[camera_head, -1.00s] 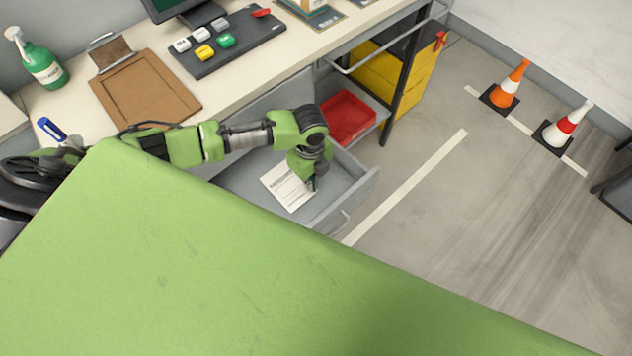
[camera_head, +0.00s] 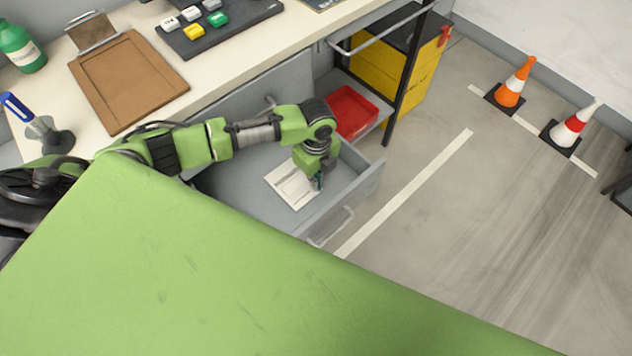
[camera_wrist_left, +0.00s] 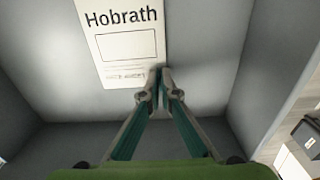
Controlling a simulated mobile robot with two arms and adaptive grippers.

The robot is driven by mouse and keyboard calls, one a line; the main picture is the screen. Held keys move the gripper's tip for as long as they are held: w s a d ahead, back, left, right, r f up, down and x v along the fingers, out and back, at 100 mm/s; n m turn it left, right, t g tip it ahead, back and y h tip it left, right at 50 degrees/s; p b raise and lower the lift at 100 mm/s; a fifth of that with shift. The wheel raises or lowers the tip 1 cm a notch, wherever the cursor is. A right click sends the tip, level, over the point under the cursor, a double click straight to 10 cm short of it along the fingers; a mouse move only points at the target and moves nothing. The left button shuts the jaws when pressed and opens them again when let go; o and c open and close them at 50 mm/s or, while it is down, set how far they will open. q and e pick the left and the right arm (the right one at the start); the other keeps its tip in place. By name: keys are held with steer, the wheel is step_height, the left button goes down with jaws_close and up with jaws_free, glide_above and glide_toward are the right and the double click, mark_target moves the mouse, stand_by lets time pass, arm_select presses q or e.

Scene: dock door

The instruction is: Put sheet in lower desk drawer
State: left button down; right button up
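The white sheet (camera_head: 286,184), printed with "Hobrath" and a box, lies flat in the open grey lower desk drawer (camera_head: 232,178). My left gripper (camera_head: 318,183) points down into the drawer at the sheet's right edge. In the left wrist view the fingertips (camera_wrist_left: 159,73) are together over the lower right edge of the sheet (camera_wrist_left: 125,48); no part of the sheet shows pinched between them. I cannot tell whether they touch it. My right gripper is in neither view.
A red tray (camera_head: 352,110) sits on a shelf beyond the drawer, with a yellow cabinet (camera_head: 385,72) behind. A brown clipboard (camera_head: 130,80) and a green bottle (camera_head: 20,47) are on the desk. Two cones stand on the open floor at right.

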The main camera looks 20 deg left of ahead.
arm_select(q)
steer(key=shift+r, duration=0.1)
steer(key=c, duration=2.3)
jaws_free()
step_height(320, 180, up, 12)
steer(key=shift+r, duration=0.1)
